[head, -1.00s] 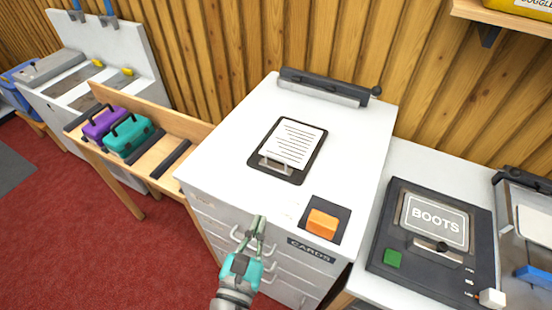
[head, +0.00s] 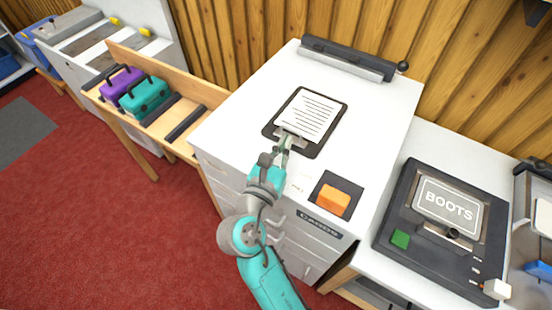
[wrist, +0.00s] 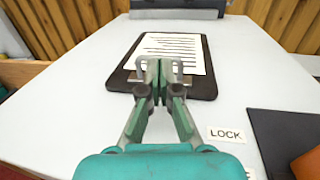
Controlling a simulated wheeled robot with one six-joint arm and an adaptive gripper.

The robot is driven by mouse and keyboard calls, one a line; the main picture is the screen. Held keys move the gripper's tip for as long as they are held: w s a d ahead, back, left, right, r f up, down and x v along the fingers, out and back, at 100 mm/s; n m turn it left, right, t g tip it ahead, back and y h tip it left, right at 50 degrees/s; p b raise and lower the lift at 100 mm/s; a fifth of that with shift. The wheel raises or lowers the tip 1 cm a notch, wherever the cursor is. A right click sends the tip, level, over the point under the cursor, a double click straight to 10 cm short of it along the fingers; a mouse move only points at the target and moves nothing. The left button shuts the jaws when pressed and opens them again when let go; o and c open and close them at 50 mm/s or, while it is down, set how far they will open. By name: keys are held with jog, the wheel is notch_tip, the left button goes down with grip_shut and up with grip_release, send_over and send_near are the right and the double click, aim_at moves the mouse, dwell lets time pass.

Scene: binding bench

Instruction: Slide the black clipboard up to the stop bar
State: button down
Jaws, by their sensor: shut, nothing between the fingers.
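The black clipboard (head: 331,133) lies flat on the white cabinet top, with a lined white sheet and a metal clip at its near end. The stop bar (head: 347,58), dark with a grey front face, stands along the back edge; bare white surface lies between it and the clipboard. My gripper (head: 286,139) is shut and empty at the clipboard's near end, by the clip. In the wrist view the closed fingertips (wrist: 160,66) overlap the clip and near edge of the clipboard (wrist: 203,84); I cannot tell whether they touch.
An orange block (head: 334,200) sits on a dark pad at the cabinet's front right. A black machine marked BOOTS (head: 401,216) stands to the right. Purple (head: 122,83) and teal (head: 146,95) cases rest on a wooden bench at left. A wooden wall closes the back.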

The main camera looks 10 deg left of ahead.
aim_at(297, 127)
jog(key=shift+w+d, duration=0.15)
jog(key=shift+w, duration=0.9)
jog(key=w, duration=0.2)
jog(key=w+d, duration=0.1)
jog(key=w, duration=0.4)
jog(key=shift+w+d, duration=0.2)
jog(key=shift+w, duration=0.15)
jog(key=shift+s, duration=0.1)
